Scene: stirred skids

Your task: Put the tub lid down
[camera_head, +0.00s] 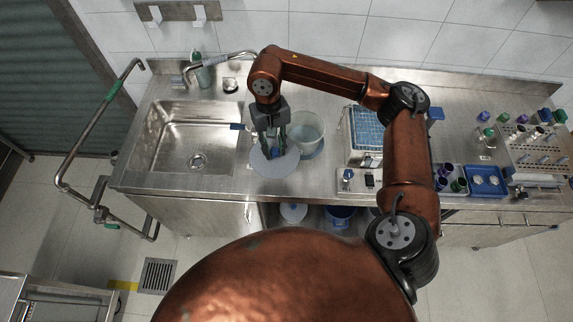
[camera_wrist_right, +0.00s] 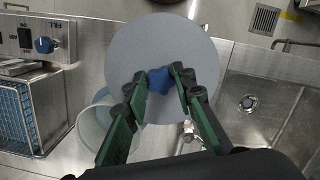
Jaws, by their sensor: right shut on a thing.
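The tub lid is a flat grey disc (camera_head: 268,168) with a blue knob (camera_wrist_right: 160,79). It lies in front of the tub and to the right of the sink, near the counter's front edge. My right gripper (camera_head: 273,149) points down over it, with its fingers closed on the blue knob. In the right wrist view the lid (camera_wrist_right: 160,38) fills the upper middle, beyond the fingers. I cannot tell how far the lid is above the counter. The open translucent tub (camera_head: 307,127) stands just behind it, partly covered by the lid in the wrist view. My left gripper is not in view.
A steel sink (camera_head: 170,140) is to the left. A device with a blue wire rack (camera_head: 367,130) stands to the right of the tub. Further right are blue trays (camera_head: 487,181) and a rack of vials (camera_head: 535,150). The counter (camera_head: 232,183) is narrow in front.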

